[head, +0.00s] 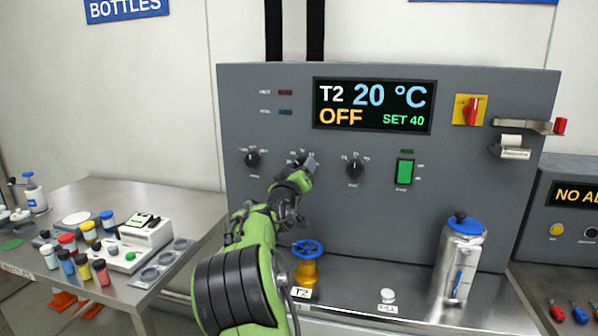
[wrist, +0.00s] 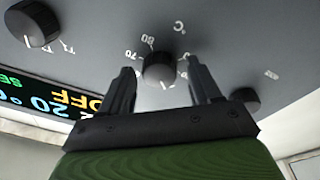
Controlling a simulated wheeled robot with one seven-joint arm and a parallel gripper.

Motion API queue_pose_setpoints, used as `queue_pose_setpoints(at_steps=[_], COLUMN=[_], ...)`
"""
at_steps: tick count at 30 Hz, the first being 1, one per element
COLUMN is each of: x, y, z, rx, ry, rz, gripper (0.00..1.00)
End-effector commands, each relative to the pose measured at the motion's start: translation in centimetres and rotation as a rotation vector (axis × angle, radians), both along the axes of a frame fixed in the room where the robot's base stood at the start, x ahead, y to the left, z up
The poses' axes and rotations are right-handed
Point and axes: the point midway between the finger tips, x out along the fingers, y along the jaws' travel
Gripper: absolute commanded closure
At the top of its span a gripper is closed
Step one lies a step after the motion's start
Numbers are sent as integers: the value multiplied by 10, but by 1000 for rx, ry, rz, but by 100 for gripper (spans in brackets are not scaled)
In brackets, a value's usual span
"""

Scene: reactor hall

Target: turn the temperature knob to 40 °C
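The temperature knob (wrist: 159,68) is dark and round, with °C, 70 and 80 printed around it in the wrist view. A pale pointer mark shows on its lower edge; some of the scale is hidden. My gripper (wrist: 160,70) is open, with one finger on each side of the knob and a small gap visible on both sides. In the head view my gripper (head: 305,164) covers most of this middle knob. The display (head: 373,106) reads T2, 20 °C, OFF and SET 40.
A left knob (head: 252,159) and a right knob (head: 354,168) flank the middle one. A green switch (head: 404,171) and a red-yellow switch (head: 469,110) are farther right. A blue-wheeled valve (head: 307,262) and a steel canister (head: 460,262) stand below the panel.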

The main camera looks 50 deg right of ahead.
Motion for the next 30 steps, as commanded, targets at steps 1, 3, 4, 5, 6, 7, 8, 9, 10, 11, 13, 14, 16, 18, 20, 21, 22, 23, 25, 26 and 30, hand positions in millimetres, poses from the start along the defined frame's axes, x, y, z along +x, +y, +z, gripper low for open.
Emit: queue_pose_setpoints(at_steps=[1,3,4,5,6,7,8,9,10,11,13,14,16,18,20,21,22,23,25,26,30], x=[0,0,0,0,0,0,0,0,-1,-2,-7,-10,-17,-25,-31,-36,-39,-43,-49,-52,-60], y=[0,0,0,0,0,0,1,2,4,7,19,25,44,63,79,89,97,104,119,124,141], z=[1,1,1,1,1,1,1,1,1,1,-1,-3,-6,-9,-11,-13,-14,-15,-17,-18,-20], rx=[-1,-2,-2,-2,-2,-2,-3,-3,-3,-2,-1,-1,1,1,0,0,0,0,0,-1,-1], ry=[0,-2,-2,-2,-2,-2,-2,-3,-3,-4,-4,-4,-5,-4,-3,-3,-1,-1,-1,-2,-1], rz=[1,0,0,1,1,1,2,2,2,2,4,4,6,8,10,8,8,8,8,7,3], gripper=[32,32,32,32,32,32,32,32,32,32,32,32,32,32,32,32,32,32,32,32,32])
